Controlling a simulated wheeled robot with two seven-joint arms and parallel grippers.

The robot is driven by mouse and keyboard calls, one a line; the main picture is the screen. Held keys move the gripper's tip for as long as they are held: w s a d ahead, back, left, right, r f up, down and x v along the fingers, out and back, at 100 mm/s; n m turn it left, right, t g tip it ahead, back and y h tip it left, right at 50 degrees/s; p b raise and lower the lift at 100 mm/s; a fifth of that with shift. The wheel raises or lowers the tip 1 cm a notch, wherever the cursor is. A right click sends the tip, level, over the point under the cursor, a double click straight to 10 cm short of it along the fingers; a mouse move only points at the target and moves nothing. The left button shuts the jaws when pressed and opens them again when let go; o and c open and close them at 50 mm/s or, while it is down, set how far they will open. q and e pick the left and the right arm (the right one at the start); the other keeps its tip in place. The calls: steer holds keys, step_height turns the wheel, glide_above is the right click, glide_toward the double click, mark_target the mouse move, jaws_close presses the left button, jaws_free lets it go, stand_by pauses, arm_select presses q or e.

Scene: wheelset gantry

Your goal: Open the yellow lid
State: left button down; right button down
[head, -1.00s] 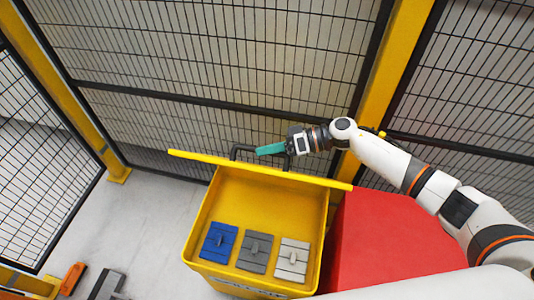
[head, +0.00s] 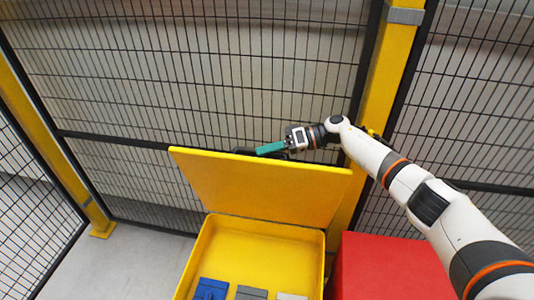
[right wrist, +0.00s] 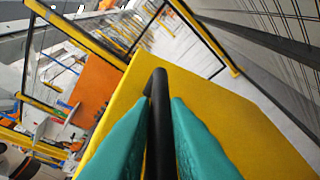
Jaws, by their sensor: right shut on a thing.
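The yellow lid (head: 262,188) stands raised and tilted at the back of the yellow bin (head: 262,232), whose inside shows open below it. My right gripper (head: 270,148) is at the lid's upper edge, its teal fingers seen from the side. In the right wrist view the teal fingers (right wrist: 160,130) are shut on a black bar handle (right wrist: 158,110), with the yellow lid (right wrist: 235,120) behind it. In the head view the handle is mostly hidden behind the lid's edge and the gripper. My left gripper is not in view.
Blue (head: 210,289), dark grey (head: 251,293) and light grey pieces (head: 291,296) lie in the bin, cut off by the picture's bottom edge. A red box (head: 385,268) stands right of the bin. Wire mesh fence (head: 200,60) and yellow posts (head: 392,70) stand close behind.

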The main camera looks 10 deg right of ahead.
steer(key=c, duration=1.4)
jaws_free()
steer(key=shift+w+d+f, duration=0.1)
steer(key=shift+f, duration=0.1)
steer(key=b+v, duration=0.3)
steer(key=v, duration=0.9)
steer(key=shift+r, duration=0.1)
